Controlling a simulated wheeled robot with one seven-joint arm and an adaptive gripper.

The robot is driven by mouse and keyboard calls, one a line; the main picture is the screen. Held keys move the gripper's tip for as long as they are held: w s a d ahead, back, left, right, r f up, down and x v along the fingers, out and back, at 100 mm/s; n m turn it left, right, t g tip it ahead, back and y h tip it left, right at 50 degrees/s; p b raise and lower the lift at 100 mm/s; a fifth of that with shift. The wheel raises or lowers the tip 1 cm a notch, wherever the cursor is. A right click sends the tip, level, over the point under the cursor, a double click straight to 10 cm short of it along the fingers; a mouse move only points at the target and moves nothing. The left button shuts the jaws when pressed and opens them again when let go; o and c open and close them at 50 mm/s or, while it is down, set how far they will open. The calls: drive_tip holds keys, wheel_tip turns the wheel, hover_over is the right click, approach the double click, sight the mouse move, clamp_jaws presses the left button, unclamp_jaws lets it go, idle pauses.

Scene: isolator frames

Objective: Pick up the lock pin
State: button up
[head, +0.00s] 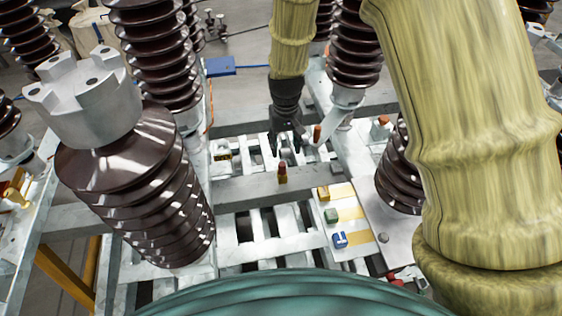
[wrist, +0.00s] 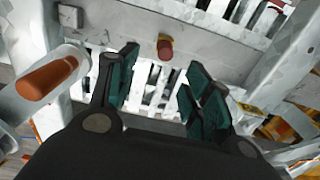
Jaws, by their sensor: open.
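The likely lock pin (head: 282,172) is a small red-topped piece with a yellowish base, standing on the grey crossbeam in the head view. It also shows in the wrist view as a short red cylinder (wrist: 165,47) on the pale beam, beyond the gap between my fingers. My gripper (head: 288,146) is open and empty, above the slatted frame and farther back than the pin in the head view. In the wrist view its teal finger pads (wrist: 158,72) stand apart and do not touch the pin.
Large brown ribbed insulators (head: 140,190) rise at left and right. An orange cylinder (wrist: 48,77) in a pale metal part lies left of my gripper in the wrist view. The frame has open slots.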

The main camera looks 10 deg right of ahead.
sight(282, 164)
drive_tip(key=shift+s+f, duration=0.25)
drive_tip(key=shift+f, duration=0.15)
drive_tip(key=f, duration=0.3)
drive_tip(key=shift+w+a+p, duration=0.1)
drive_tip(key=shift+w+p, duration=0.25)
drive_tip(key=shift+f, duration=0.25)
drive_tip(key=shift+s, duration=0.25)
drive_tip(key=shift+a+f+p, duration=0.15)
drive_tip(key=shift+f+p, duration=0.3)
drive_tip(key=shift+f, duration=0.25)
drive_tip(key=shift+a+f+p, duration=0.15)
drive_tip(key=shift+f+p, duration=0.25)
drive_tip(key=shift+f, duration=0.25)
drive_tip(key=shift+f+p, duration=0.3)
drive_tip(key=shift+f, duration=1)
clamp_jaws()
